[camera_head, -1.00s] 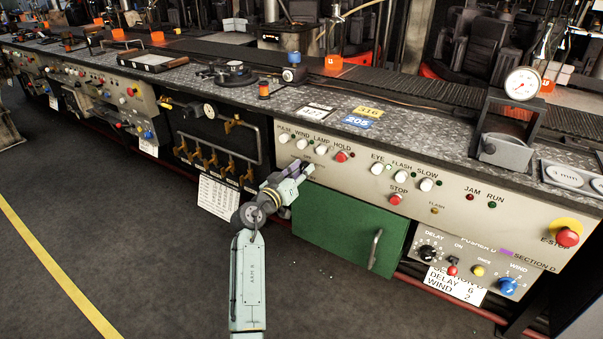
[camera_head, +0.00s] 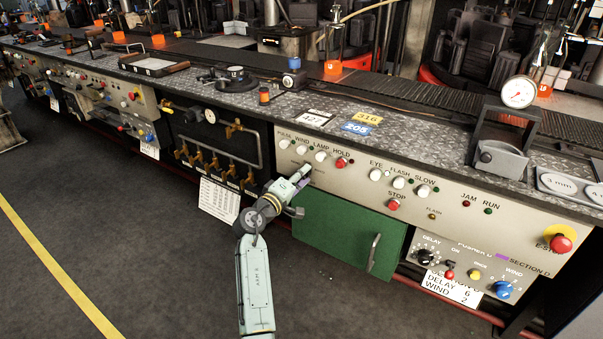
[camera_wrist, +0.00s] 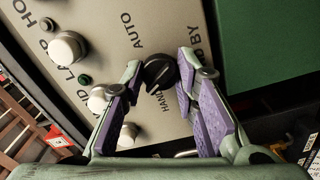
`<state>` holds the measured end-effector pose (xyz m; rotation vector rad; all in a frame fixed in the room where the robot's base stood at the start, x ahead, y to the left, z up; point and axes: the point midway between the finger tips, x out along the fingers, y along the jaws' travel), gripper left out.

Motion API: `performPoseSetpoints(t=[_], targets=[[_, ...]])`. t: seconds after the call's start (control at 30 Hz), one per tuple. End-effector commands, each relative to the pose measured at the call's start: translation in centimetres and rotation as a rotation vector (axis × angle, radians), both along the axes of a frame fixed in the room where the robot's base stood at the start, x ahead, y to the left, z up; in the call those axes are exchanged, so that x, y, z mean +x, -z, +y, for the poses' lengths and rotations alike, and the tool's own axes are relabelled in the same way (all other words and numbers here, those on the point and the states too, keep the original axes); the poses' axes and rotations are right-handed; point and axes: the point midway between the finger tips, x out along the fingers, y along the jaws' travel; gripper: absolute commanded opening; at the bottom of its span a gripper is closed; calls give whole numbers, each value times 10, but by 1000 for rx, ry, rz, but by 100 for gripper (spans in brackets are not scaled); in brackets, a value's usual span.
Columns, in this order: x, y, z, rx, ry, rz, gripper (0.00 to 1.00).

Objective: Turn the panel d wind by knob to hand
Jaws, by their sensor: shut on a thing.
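In the wrist view a black selector knob (camera_wrist: 160,72) sits on the beige panel (camera_wrist: 190,25), with the words AUTO, HAND and a partly covered STANDBY around it. My gripper (camera_wrist: 160,66) is shut on this knob, with one purple-padded finger at each side. In the head view my gripper (camera_head: 303,176) is at the panel's lower left, below the WIND and LAMP buttons, and hides the knob.
White buttons (camera_wrist: 68,48) stand close beside my left finger. A green door (camera_head: 345,232) with a handle lies just below right. Farther right are a blue WIND knob (camera_head: 503,289), a black DELAY knob (camera_head: 425,256) and a red E-STOP (camera_head: 560,242). The floor in front is clear.

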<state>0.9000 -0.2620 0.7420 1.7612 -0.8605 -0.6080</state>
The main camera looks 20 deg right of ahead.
Motion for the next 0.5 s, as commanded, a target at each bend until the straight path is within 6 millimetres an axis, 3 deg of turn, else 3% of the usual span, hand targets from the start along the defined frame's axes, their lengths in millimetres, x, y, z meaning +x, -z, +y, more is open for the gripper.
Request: performPoseSetpoints(t=[0.5], targets=[[1, -1, 1, -143, -4, 180, 0]])
